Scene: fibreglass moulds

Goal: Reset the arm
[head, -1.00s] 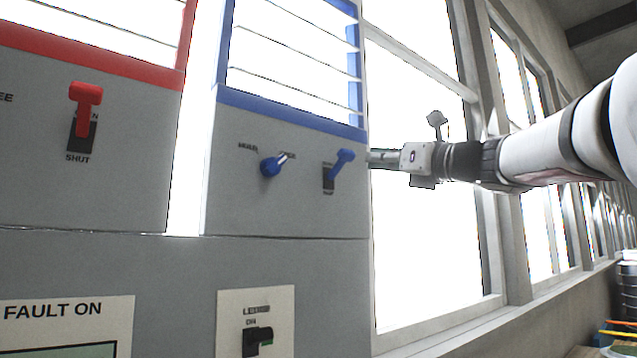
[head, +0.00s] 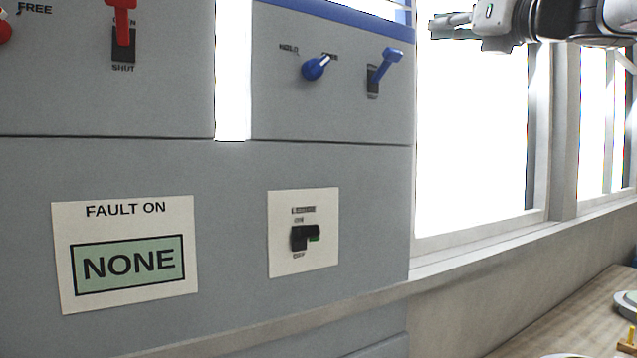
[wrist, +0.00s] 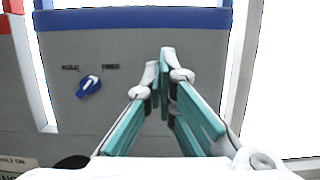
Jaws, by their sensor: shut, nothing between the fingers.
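My gripper (head: 452,26) is at the top right of the head view, in front of the bright window and apart from the grey panel. It is to the right of and a little above the blue lever (head: 387,66). In the wrist view my gripper (wrist: 165,58) has its fingertips together with nothing between them, pointing at the panel. The blue knob (head: 316,68) is left of the blue lever; it also shows left of the fingers in the wrist view (wrist: 88,87). The blue lever is hidden behind the fingers there.
The grey panel (head: 230,180) carries a red lever (head: 122,25), a black switch (head: 302,237) on a white plate, and a sign (head: 125,255) reading "FAULT ON NONE". A wooden table (head: 560,325) stands at the lower right. The space before the window is clear.

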